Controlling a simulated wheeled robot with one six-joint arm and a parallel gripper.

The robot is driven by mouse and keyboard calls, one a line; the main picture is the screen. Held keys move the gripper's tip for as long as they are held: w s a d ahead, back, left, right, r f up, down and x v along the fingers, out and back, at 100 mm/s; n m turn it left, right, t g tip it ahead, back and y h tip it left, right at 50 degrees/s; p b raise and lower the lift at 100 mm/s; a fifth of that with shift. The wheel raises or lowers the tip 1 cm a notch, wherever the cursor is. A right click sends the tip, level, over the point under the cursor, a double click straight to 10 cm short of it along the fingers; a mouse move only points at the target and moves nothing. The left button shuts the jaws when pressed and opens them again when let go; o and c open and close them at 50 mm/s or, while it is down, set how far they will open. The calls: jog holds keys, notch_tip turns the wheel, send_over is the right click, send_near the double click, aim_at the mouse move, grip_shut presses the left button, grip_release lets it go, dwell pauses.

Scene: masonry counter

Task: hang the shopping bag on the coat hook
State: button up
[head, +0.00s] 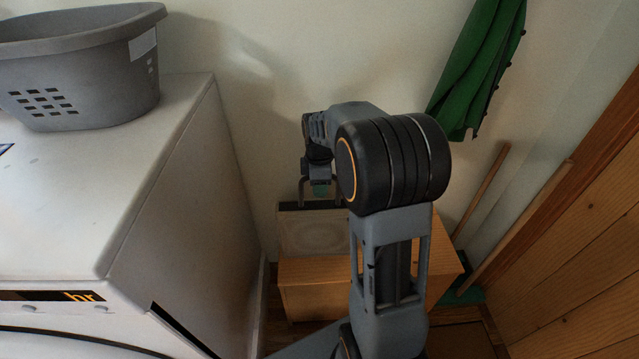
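My gripper (320,198) is in the middle of the view, pointing down, with its two fingers apart. A small teal piece shows between the fingers; I cannot tell whether it touches them. Just below the fingertips is a pale, boxy thing (312,236) with a dark top edge and a faint round pattern. It may be the shopping bag, but I cannot tell for sure. It appears to stand on or in front of a wooden box, and my arm hides its right side. No coat hook shows in this view.
A white appliance (185,165) fills the left, with a grey laundry basket (85,85) on top. The wooden box (310,290) stands by the wall. Green folded cloth or an umbrella (482,65) hangs at upper right. Wooden poles (520,220) lean below it, beside wooden panelling (580,240).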

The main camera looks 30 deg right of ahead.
notch_tip(320, 180, up, 12)
jog(key=p, duration=0.2)
jog(key=shift+f+p, duration=0.1)
jog(key=shift+p, duration=0.25)
jog(key=s+a+f+m+t, duration=0.1)
jog(key=s+a+f+m, duration=0.1)
jog(key=s+a+m, duration=0.2)
jog(key=s+a+f+m+t, duration=0.2)
jog(key=s+a+m, duration=0.3)
jog(key=s+m, duration=0.4)
jog(key=s, duration=0.3)
jog(key=shift+s+a+f+m, duration=0.15)
jog(key=shift+s+f+m, duration=0.05)
jog(key=shift+f+m, duration=0.1)
jog(key=shift+r, duration=0.1)
notch_tip(320, 180, up, 15)
jog(key=p, duration=1.3)
jog(key=shift+s+a+t+p, duration=0.2)
jog(key=shift+a+t+p, duration=0.05)
jog(key=shift+t+p, duration=0.1)
